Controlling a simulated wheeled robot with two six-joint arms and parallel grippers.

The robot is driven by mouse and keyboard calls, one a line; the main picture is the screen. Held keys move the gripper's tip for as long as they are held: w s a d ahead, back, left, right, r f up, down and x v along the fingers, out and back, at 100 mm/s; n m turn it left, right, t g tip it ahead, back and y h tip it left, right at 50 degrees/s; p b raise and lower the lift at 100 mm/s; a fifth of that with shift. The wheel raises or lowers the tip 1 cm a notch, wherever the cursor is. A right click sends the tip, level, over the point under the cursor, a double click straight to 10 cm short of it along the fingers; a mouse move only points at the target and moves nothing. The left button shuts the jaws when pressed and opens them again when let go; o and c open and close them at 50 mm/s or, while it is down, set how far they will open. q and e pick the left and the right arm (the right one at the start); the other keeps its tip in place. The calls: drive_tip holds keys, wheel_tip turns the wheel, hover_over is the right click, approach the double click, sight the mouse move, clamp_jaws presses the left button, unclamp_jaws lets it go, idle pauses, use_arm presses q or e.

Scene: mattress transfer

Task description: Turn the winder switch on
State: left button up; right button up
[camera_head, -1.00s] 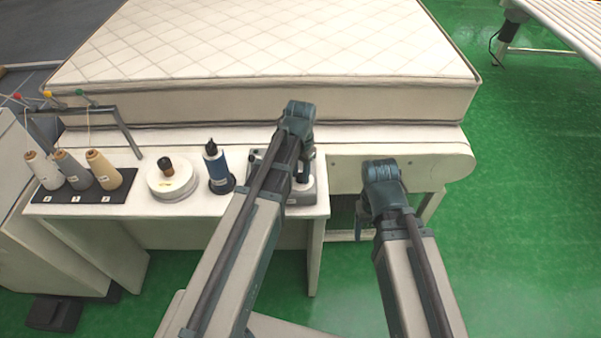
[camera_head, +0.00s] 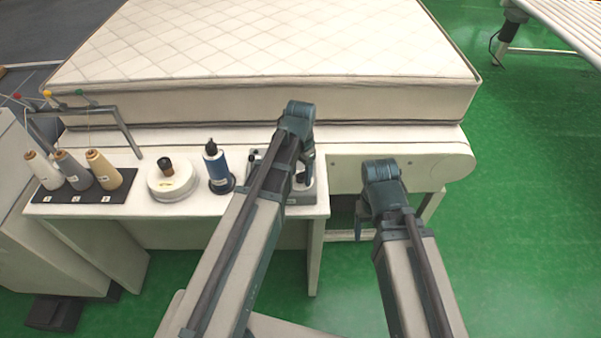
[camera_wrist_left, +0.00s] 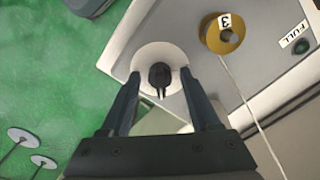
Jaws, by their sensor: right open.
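The winder (camera_head: 307,196) sits at the right end of the white table, largely hidden behind my left arm in the head view. In the left wrist view, the winder (camera_wrist_left: 262,62) has a pale body with a round white disc (camera_wrist_left: 147,57) and a dark knob-like switch (camera_wrist_left: 160,76) on it. A gold bobbin (camera_wrist_left: 221,40) marked 3 and a green lamp or button by a "FULL" label are beside it. My left gripper (camera_wrist_left: 160,82) is open, its fingers apart on either side of the switch; contact cannot be told. My right gripper (camera_head: 362,222) hangs right of the table, mostly hidden.
A mattress (camera_head: 270,100) lies behind. Green floor (camera_head: 530,220) is clear at right.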

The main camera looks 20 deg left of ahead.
sight(302, 178)
use_arm(q)
drive_tip(key=shift+r, duration=0.15)
wheel_tip(302, 178, up, 14)
drive_tip(key=p, duration=1.4)
drive_tip(key=shift+f, duration=0.2)
drive_tip(key=s+d+f+n+b, duration=0.1)
drive_tip(key=s+d+f+b, duration=0.3)
drive_tip(key=s, duration=0.3)
drive_tip(key=s+d+f+n+y+b, duration=0.1)
drive_tip(key=s+d+f+b, duration=0.4)
drive_tip(key=s+d, duration=0.1)
drive_tip(key=shift+s+d+f, duration=0.15)
drive_tip(key=shift+s+d, duration=0.1)
drive_tip(key=shift+s, duration=0.4)
